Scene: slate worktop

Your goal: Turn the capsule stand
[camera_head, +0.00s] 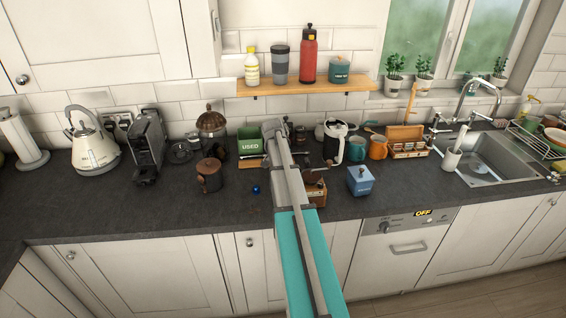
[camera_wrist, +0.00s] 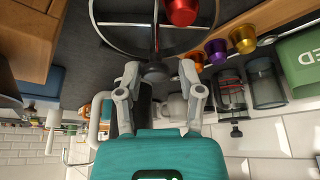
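The capsule stand (camera_wrist: 122,48) shows in the wrist view as a thin silver ring with a spoke and a dark round knob at its near end. A red capsule (camera_wrist: 180,10) sits at the ring. Orange (camera_wrist: 190,66), purple (camera_wrist: 215,51) and gold (camera_wrist: 243,38) capsules line up beside it; whether the stand bears them I cannot tell. My gripper (camera_wrist: 158,70) is open, its two fingertips on either side of the knob with gaps showing. In the head view my arm hides most of the stand and the gripper.
The green USED bin (camera_head: 250,140) stands left of my arm, with a wooden strip before it. A wooden grinder (camera_head: 314,192) and a blue box (camera_head: 360,181) stand to the right. A brown canister (camera_head: 209,175) and a small blue ball (camera_head: 256,189) are to the left. The front left worktop is clear.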

